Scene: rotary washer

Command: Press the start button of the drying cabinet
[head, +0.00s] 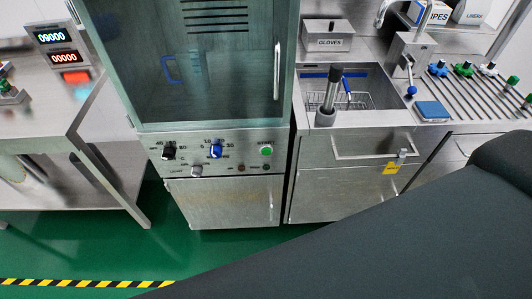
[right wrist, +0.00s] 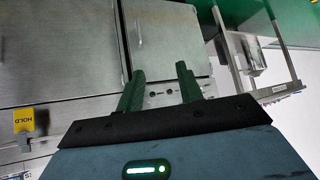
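The drying cabinet (head: 183,107) stands in the middle of the head view, with a tinted glass door above a steel control panel. The round green start button (head: 266,151) is at the panel's right end. A black knob (head: 169,153), a blue knob (head: 216,151) and a smaller grey knob (head: 196,171) are left of it. My right gripper (right wrist: 160,78) is open and empty in the right wrist view, its two green fingers apart in front of steel fronts. In the head view only my right arm shows, at lower right. My left gripper is in neither view.
A sink (head: 352,95) with a basket is right of the cabinet, above drawers with a yellow tag (head: 391,169). The same kind of tag (right wrist: 24,121) reads HOLD in the wrist view. A steel table (head: 60,135) stands left. Green floor (head: 170,235) is open in front.

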